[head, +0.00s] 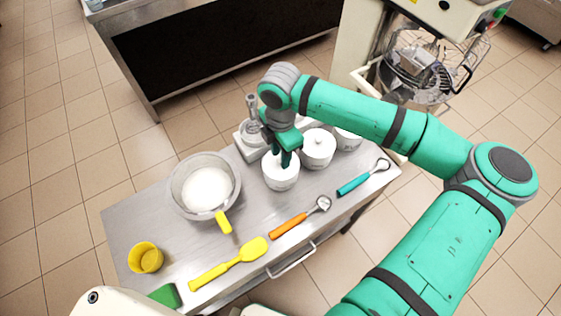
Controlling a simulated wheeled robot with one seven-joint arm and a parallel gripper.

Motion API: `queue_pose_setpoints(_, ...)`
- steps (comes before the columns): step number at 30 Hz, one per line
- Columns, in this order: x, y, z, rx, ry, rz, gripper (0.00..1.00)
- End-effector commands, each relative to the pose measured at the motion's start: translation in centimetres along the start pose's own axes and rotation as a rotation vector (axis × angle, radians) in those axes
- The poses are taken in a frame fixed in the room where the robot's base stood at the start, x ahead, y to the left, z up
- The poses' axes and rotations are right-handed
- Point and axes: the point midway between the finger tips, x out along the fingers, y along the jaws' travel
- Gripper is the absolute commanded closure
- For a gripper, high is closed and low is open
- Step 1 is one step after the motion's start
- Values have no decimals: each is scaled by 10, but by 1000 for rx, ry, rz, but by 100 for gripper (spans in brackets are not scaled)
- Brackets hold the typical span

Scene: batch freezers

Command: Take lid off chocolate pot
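Three white pots stand in a row on the right half of the steel table; their labels are too small to read, so I cannot tell which is the chocolate pot. The front-left pot (280,182) is under my gripper (286,163). My gripper points down, and its fingertips are at or just above the top of this pot. They hide its lid knob, and I cannot tell whether they touch or grip it. The middle pot (318,151) has a white lid with a small knob. The far-right pot (349,139) is partly hidden by my arm.
On the table (135,215) are a bowl of white mix (207,187), a yellow cup (145,258), a yellow spatula (230,263), an orange-handled scoop (300,218), a teal-handled scoop (363,178) and a scale (250,143). A mixer (415,60) stands behind.

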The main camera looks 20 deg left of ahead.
Motion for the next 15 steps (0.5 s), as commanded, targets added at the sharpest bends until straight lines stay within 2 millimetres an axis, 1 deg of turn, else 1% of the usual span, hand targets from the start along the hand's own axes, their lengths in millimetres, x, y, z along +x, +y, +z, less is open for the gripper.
queue_pose_setpoints(1,6,0,0,1,1,0,69)
queue_pose_setpoints(4,14,0,0,1,1,-1,69)
queue_pose_setpoints(12,16,0,0,1,1,0,69)
queue_pose_setpoints(14,16,0,0,1,1,0,83)
queue_pose_setpoints(15,16,0,0,1,1,0,93)
